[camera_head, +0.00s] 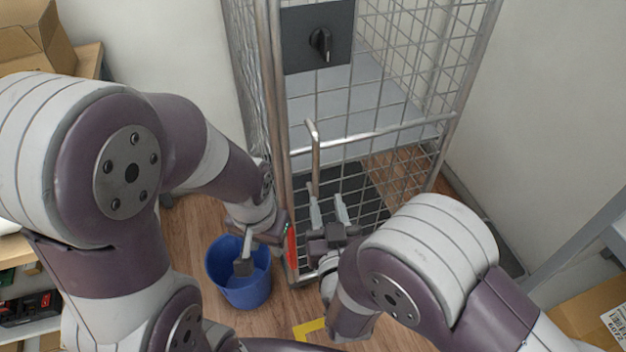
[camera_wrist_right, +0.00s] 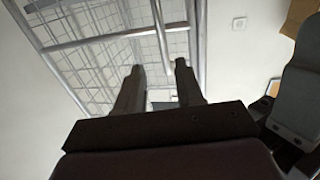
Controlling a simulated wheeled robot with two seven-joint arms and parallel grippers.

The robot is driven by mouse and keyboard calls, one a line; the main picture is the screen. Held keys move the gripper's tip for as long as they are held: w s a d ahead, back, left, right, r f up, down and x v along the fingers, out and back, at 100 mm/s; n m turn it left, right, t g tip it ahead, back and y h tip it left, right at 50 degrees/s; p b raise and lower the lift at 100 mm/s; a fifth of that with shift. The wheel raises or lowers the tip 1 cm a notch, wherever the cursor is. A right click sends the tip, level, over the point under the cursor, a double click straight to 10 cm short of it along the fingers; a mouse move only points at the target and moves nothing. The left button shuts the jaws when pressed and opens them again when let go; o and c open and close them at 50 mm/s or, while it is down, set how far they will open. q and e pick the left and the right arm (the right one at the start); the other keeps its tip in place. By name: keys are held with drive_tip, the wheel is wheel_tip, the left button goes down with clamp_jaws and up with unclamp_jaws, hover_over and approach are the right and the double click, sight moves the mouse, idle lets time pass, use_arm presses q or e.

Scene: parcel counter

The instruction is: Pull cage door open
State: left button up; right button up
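The wire cage door (camera_head: 345,108) stands upright in front of me and looks closed. Its vertical metal handle bar (camera_head: 316,155) is on the door's left part. My right gripper (camera_head: 328,204) is open and empty, its fingers pointing at the door by the handle's lower end. In the right wrist view the handle bar (camera_wrist_right: 159,30) lines up with the gap between the fingertips (camera_wrist_right: 158,72); I cannot tell whether they touch it. My left gripper (camera_head: 243,266) points down over a blue bucket, left of the cage; its finger gap is hidden.
A black panel with a knob (camera_head: 320,43) sits high on the door. The blue bucket (camera_head: 240,290) stands on the wooden floor near the cage's front left corner. Yellow tape (camera_head: 310,328) marks the floor. Cardboard boxes are at upper left (camera_head: 30,35) and lower right (camera_head: 592,312).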

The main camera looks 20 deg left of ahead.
sight(317, 163)
drive_tip(key=x, duration=1.2)
drive_tip(key=shift+w+a+r, duration=0.15)
drive_tip(key=shift+a+r, duration=0.1)
drive_tip(key=shift+a, duration=0.1)
clamp_jaws()
